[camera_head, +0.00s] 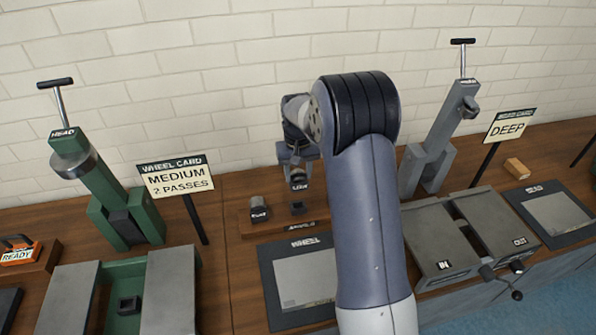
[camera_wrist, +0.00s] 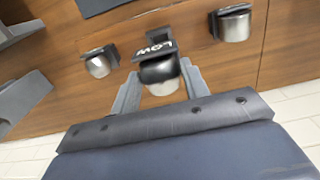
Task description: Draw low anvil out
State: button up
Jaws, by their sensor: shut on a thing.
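My gripper (camera_head: 298,176) is shut on the low anvil (camera_head: 299,186), a small metal piece with a dark top marked LOW. In the head view the anvil hangs above a dark square socket (camera_head: 297,207) on the wooden anvil rack (camera_head: 247,226). The wrist view shows the low anvil (camera_wrist: 160,72) between the two grey fingers of my gripper (camera_wrist: 160,88), its label upside down. Two other anvils show there, one at the left (camera_wrist: 98,65) and one at the upper right (camera_wrist: 233,24). A labelled anvil (camera_head: 258,208) stands left of the socket in the head view.
A dark WHEEL mat (camera_head: 268,285) lies in front of the rack. A grey machine (camera_head: 430,165) and the IN/OUT unit (camera_head: 440,265) stand right. My arm hides part of the bench.

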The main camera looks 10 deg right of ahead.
aim_at(298, 186)
jog(key=shift+f+b, duration=1.9)
jog(key=shift+f, duration=0.9)
jog(key=shift+f+b, duration=1.1)
jog(key=shift+f, duration=0.5)
jog(key=o, duration=1.1)
jog(key=shift+s, duration=0.1)
jog(key=shift+o, duration=0.2)
jog(key=shift+f, duration=0.1)
notch_tip(298, 186, up, 11)
jog(key=shift+a+b, duration=0.1)
jog(key=shift+b, duration=0.45)
jog(key=shift+f, duration=0.1)
